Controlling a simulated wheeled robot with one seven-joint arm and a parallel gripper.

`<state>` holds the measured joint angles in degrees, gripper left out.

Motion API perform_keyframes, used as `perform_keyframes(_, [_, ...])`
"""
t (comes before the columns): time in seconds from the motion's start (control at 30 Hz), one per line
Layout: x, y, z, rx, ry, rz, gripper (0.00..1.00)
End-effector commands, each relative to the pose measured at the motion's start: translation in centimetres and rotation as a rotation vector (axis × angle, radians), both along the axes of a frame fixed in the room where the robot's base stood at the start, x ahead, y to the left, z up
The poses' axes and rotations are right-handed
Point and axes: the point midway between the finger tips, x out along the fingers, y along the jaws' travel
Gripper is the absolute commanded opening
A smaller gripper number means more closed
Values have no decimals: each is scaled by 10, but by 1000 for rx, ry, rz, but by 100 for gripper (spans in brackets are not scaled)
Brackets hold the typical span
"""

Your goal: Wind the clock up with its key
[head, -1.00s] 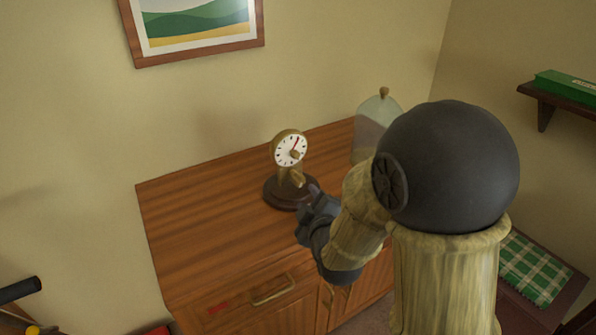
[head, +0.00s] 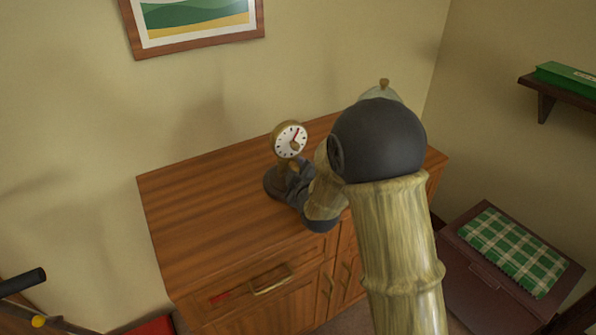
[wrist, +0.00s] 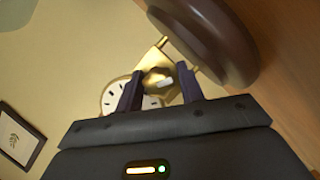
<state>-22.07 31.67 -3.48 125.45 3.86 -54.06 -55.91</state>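The clock (head: 289,140) stands upright on the cabinet top, with a white dial, a red hand, a brass rim and a round dark base (head: 271,182). In the wrist view its dial (wrist: 113,97) is partly hidden behind my gripper, and the dark base (wrist: 222,35) is at the upper right. A small brass piece (wrist: 157,79), apparently the key, shows between my fingers. My gripper (wrist: 160,83) is at the front of the clock, fingers apart on either side of this piece. I see no clear contact. In the head view my gripper (head: 297,172) hides the clock's lower front.
The wooden cabinet top (head: 205,205) is clear left of the clock. A glass dome (head: 382,95) stands behind my arm, mostly hidden. A dark chest with a green checked cloth (head: 513,250) is at the right, below a wall shelf (head: 555,97) with a green box (head: 568,78).

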Motion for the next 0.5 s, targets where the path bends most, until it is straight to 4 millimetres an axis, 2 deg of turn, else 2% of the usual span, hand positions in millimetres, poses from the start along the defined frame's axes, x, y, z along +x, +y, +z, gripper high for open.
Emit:
perform_keyframes(0.13, [0, 0, 0, 0, 0, 0, 36])
perform_keyframes(0.3, [0, 0, 0, 0, 0, 0, 6])
perform_keyframes(0.5, [0, 0, 0, 5, 4, 0, 6])
